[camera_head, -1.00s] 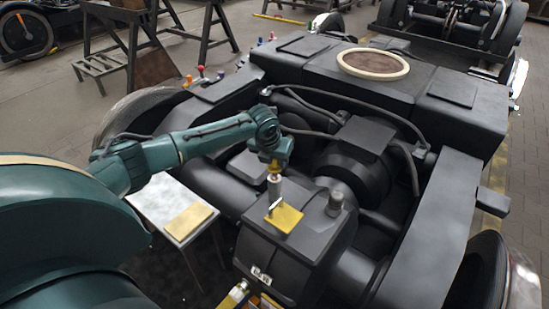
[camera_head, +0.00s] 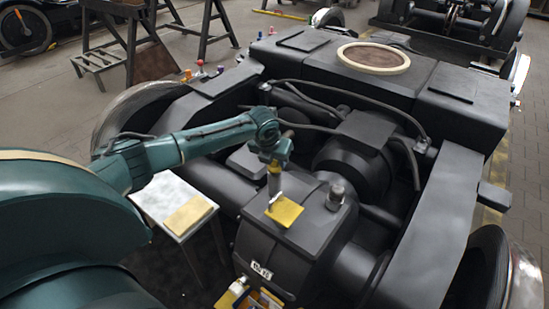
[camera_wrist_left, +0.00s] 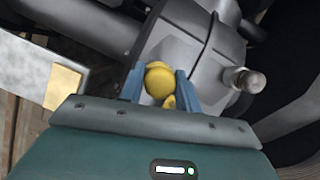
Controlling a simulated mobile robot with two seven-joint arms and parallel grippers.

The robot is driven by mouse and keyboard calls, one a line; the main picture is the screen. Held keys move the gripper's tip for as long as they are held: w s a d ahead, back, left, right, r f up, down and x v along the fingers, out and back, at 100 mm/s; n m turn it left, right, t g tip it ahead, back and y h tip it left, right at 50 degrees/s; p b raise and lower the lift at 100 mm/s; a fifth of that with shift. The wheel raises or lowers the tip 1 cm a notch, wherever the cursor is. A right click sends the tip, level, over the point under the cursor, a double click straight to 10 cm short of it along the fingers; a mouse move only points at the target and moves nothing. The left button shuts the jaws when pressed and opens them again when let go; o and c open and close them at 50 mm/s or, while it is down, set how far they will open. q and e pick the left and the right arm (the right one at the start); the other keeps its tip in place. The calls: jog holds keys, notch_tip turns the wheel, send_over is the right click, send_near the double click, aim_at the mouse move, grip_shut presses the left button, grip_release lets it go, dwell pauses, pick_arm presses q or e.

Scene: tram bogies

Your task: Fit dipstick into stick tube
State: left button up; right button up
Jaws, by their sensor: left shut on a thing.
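My left gripper (camera_head: 273,192) is over the top of the dark gearbox housing (camera_head: 310,225) in the head view. In the left wrist view its two blue fingers (camera_wrist_left: 160,88) are closed on a round yellow knob, which looks like the head of the dipstick (camera_wrist_left: 158,78). The dipstick's shaft is hidden below the knob.
A short grey cylinder (camera_head: 337,196) stands on the housing to the right of the gripper. A small table (camera_head: 160,195) with a yellow pad (camera_head: 188,214) stands at the left. Hoses and a motor lie behind the housing; the bogie's side beam (camera_head: 440,220) runs along the right.

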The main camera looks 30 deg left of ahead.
pick_arm(q)
jog(key=shift+f+b, duration=0.3)
jog(key=shift+f, duration=0.4)
pick_arm(e)
jog(key=shift+f, duration=0.35)
pick_arm(q)
jog(key=o, duration=1.2)
jog(key=shift+c, duration=0.2)
jog(key=shift+s+r, duration=0.1)
jog(key=shift+r, duration=0.2)
jog(key=a+p+v, duration=0.1)
jog(key=p+v, duration=0.2)
jog(key=v, duration=0.9)
jog(key=shift+d+r, duration=0.3)
jog(key=shift+d, duration=0.25)
pick_arm(e)
jog(key=shift+w+a+f+g, duration=0.35)
jog(key=shift+a+f+g, duration=0.25)
jog(key=shift+a, duration=0.15)
jog(key=shift+d+r, duration=0.1)
